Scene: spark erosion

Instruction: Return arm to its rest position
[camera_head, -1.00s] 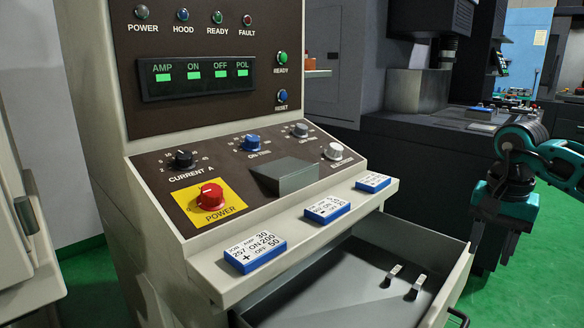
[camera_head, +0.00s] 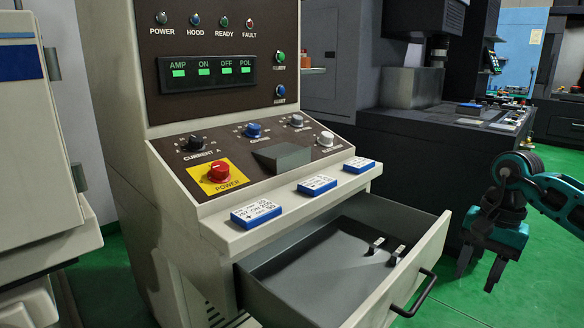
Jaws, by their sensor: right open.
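My right gripper (camera_head: 478,274) hangs at the right side with its fingers pointing down, apart and empty. It is to the right of the open drawer (camera_head: 433,248) and touches nothing that I can see. My right arm (camera_head: 545,185), teal and black, comes in from the right edge. My left gripper is not in view. The control cabinet (camera_head: 205,125) stands in the middle, with a red power button (camera_head: 219,171) on a yellow plate and several knobs.
The drawer is pulled out with a black handle (camera_head: 415,294) and holds two small tags (camera_head: 375,245). Blue-edged cards (camera_head: 256,212) lie on the cabinet's ledge. A dark machine (camera_head: 430,140) stands behind. Green floor (camera_head: 535,290) is clear around the gripper.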

